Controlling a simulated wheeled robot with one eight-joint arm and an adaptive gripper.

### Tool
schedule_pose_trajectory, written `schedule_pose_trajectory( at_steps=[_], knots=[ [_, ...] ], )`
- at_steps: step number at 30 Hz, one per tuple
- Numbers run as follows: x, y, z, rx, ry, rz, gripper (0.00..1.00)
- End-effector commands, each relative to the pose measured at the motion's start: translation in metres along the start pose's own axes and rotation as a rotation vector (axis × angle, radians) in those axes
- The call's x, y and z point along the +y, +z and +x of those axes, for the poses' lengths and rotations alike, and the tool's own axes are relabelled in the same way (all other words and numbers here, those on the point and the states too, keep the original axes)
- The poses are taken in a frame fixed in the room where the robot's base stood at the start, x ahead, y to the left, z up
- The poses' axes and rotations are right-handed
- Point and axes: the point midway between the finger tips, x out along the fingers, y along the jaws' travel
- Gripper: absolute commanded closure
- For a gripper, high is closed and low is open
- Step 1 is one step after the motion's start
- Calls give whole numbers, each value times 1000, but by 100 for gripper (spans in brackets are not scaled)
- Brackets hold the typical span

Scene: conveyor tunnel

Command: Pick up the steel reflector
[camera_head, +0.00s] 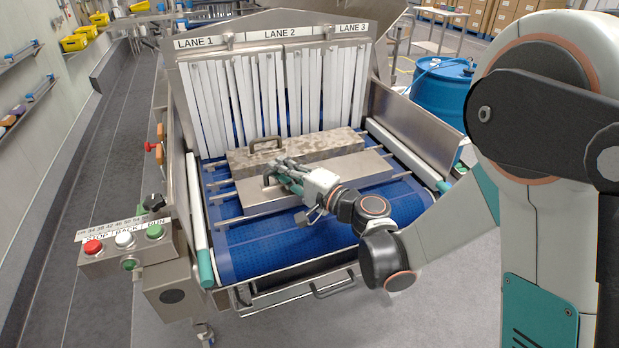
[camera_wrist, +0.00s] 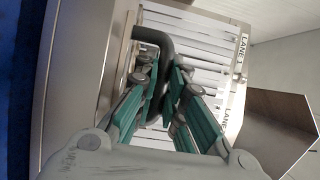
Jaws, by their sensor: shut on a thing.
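The plain steel reflector (camera_head: 350,171) is a long flat-faced bar with a dark bent handle, lying across the blue conveyor bed in front of the strip curtain. My gripper (camera_head: 284,172) is at this handle, near the left part of the bar. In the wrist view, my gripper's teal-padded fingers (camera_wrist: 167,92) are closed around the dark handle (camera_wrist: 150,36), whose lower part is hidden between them. The steel face (camera_wrist: 75,85) fills the left of that view. I cannot tell whether the bar is lifted off the bed.
A mottled grey bar (camera_head: 318,147) with its own handle lies right behind the steel one. White strip curtains (camera_head: 285,90) hang behind it under the lane labels. Metal side walls (camera_head: 416,120) flank the bed. A button box (camera_head: 125,243) stands at the left. The front belt (camera_head: 270,245) is clear.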

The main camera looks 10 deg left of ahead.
Motion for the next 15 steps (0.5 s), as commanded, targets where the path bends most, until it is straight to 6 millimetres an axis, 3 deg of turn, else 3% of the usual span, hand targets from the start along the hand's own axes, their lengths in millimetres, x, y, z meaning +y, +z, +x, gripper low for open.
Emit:
schedule_pose_trajectory(
  at_steps=[8, 15],
  knots=[
    [-6, 0, 0, 0, 1, -3, 100],
    [-39, 0, 0, 0, 1, -2, 100]
  ],
)
